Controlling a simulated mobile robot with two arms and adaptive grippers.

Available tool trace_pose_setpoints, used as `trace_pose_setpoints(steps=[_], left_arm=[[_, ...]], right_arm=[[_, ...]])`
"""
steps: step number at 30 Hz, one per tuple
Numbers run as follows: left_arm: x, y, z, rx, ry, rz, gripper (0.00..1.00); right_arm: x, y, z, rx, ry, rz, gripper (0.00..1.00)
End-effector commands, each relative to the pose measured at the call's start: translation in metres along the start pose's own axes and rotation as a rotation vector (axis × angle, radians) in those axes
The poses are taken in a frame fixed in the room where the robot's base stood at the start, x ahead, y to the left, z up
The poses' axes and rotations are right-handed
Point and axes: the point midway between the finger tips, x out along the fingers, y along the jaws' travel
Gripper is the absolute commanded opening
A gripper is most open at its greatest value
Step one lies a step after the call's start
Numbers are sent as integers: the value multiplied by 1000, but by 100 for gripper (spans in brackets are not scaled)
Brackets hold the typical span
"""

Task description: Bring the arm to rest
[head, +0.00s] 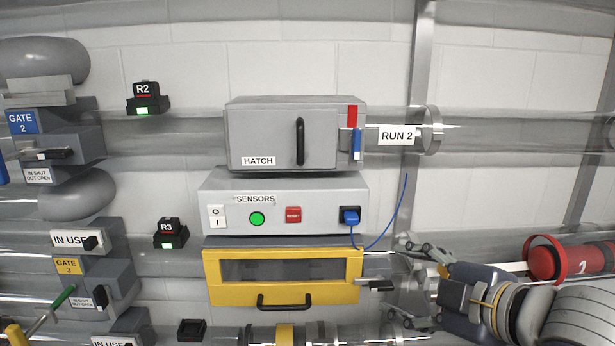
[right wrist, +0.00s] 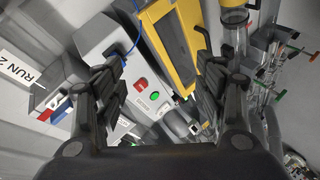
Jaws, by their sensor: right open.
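My right gripper (head: 412,281) is at the lower right of the head view, to the right of the yellow drawer-like box. Its fingers are apart and nothing shows between them. In the right wrist view its two fingers (right wrist: 160,75) stand wide apart, with the sensors box and the yellow box beyond them. My right arm comes in from the right edge of the head view. My left gripper is not in view.
The yellow box (head: 283,292) has a black handle and sits under the grey sensors box (head: 230,190). A blue cable (head: 386,236) hangs from the sensors box near my gripper. The grey hatch box (head: 262,135) is above. A red cylinder (head: 580,261) lies at the right.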

Motion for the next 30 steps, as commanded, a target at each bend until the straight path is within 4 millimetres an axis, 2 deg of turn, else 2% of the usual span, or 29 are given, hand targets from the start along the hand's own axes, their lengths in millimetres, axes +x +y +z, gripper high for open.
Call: trace_pose_setpoints(steps=[1, 6, 10, 14, 17, 21, 24, 30], left_arm=[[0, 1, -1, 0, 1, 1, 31], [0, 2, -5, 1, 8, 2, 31], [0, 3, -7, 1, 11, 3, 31], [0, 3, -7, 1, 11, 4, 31], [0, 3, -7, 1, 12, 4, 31], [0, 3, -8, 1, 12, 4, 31], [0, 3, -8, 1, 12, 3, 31], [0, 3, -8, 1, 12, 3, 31]], right_arm=[[10, -20, 8, 65, -13, -29, 65], [33, -79, 41, 281, -92, -85, 65], [41, -129, 68, 453, -178, -123, 65], [40, -184, 95, 626, -289, -157, 65], [32, -230, 116, 757, -393, -180, 65], [12, -289, 141, 915, -548, -201, 65], [-5, -324, 154, 999, -650, -211, 65], [-42, -381, 172, 1125, -831, -222, 65]])
